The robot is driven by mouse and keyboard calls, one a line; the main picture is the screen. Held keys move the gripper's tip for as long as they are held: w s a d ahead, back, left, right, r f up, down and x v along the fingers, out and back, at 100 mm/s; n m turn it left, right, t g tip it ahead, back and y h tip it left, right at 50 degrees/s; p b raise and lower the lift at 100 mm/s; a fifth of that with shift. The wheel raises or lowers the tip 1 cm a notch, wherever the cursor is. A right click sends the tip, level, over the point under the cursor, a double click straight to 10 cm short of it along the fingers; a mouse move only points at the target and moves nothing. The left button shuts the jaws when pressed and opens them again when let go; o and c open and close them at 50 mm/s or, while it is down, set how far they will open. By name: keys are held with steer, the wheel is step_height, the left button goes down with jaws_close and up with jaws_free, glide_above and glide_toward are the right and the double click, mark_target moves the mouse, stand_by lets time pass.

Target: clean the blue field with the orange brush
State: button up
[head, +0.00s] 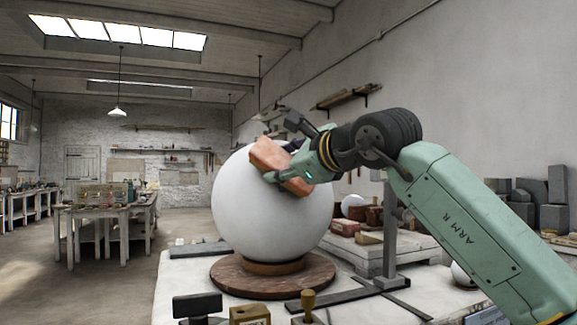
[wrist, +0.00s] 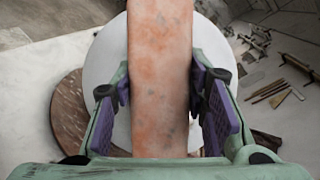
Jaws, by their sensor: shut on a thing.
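A large white plaster sphere (head: 262,225) stands on a round reddish-brown base (head: 235,278) on the worktable. My gripper (head: 292,165) is at the upper right of the sphere, shut on the orange brush (head: 266,157), a worn block-like piece. In the wrist view the brush (wrist: 160,60) runs lengthwise between the two purple-padded fingers, with the sphere (wrist: 104,70) behind it. The brush overlaps the sphere's upper right; I cannot tell whether it touches. I see no blue field on the visible part of the sphere; the brush and gripper hide some of its surface.
A dark upright post (head: 389,235) stands right of the sphere. Small blocks and tools (head: 250,313) lie at the table's front edge. Grey blocks (head: 535,200) are stacked at far right. Several hand tools (wrist: 275,90) lie right in the wrist view. Floor at left is open.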

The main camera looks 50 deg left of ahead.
mark_target(302, 196)
steer(key=shift+w+f, duration=0.1)
steer(key=shift+w+d+f+b, duration=0.45)
steer(key=shift+w+d+f, duration=0.75)
steer(key=shift+w, duration=0.15)
steer(key=shift+s+a+r, duration=0.1)
steer(key=shift+s+a+r+p, duration=0.9)
steer(key=shift+s+a+r, duration=0.2)
steer(key=shift+s+r, duration=0.25)
steer(key=shift+f, duration=0.15)
